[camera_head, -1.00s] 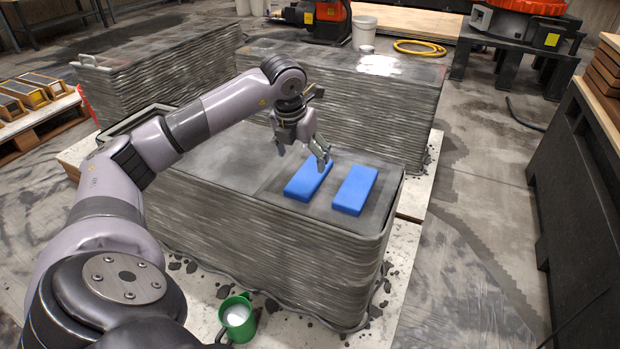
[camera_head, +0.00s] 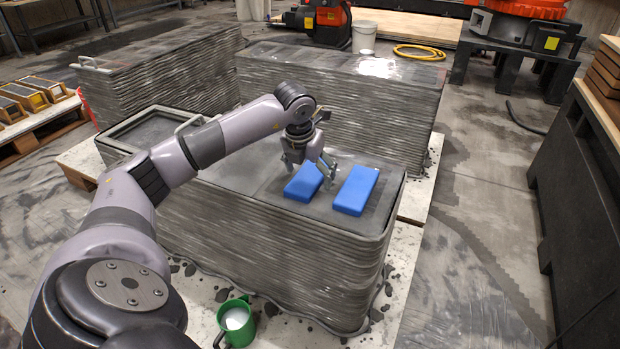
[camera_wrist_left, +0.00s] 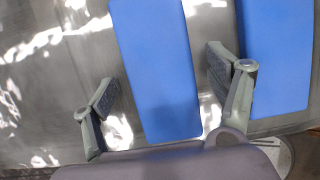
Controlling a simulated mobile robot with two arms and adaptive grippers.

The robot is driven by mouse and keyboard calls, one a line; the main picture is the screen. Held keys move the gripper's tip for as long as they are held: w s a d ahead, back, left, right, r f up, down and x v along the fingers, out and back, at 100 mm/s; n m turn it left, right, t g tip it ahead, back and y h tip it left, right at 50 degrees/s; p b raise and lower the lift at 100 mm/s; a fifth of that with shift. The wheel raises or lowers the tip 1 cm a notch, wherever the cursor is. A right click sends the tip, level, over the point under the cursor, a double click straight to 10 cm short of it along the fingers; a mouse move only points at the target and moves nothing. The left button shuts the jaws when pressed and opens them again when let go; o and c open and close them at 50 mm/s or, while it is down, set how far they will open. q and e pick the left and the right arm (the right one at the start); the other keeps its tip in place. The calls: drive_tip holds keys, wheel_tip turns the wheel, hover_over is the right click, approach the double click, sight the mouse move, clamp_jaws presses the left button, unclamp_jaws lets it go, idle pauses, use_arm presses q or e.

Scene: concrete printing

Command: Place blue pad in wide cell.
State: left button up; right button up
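Two blue pads lie flat, side by side, on the grey layered concrete block. The left blue pad (camera_head: 302,186) is partly covered by my left gripper (camera_head: 309,168), which hangs over its far end. In the left wrist view my left gripper (camera_wrist_left: 163,78) is open, one finger on each side of that pad (camera_wrist_left: 155,60). The other blue pad (camera_head: 356,190) is to the right, apart from the gripper; it also shows in the left wrist view (camera_wrist_left: 282,55). Which part of the block is the wide cell I cannot tell. My right gripper is not in view.
The concrete block (camera_head: 270,250) has a rimmed recess (camera_head: 152,128) at its far left end, partly behind my arm. A green mug (camera_head: 236,322) with white contents stands on the board in front. More layered concrete blocks (camera_head: 345,95) stand behind. A dark bench (camera_head: 575,190) is at right.

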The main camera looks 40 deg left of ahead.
use_arm(q)
drive_tip(key=c, duration=1.3)
drive_tip(key=shift+r, duration=0.15)
drive_tip(key=shift+c, duration=0.2)
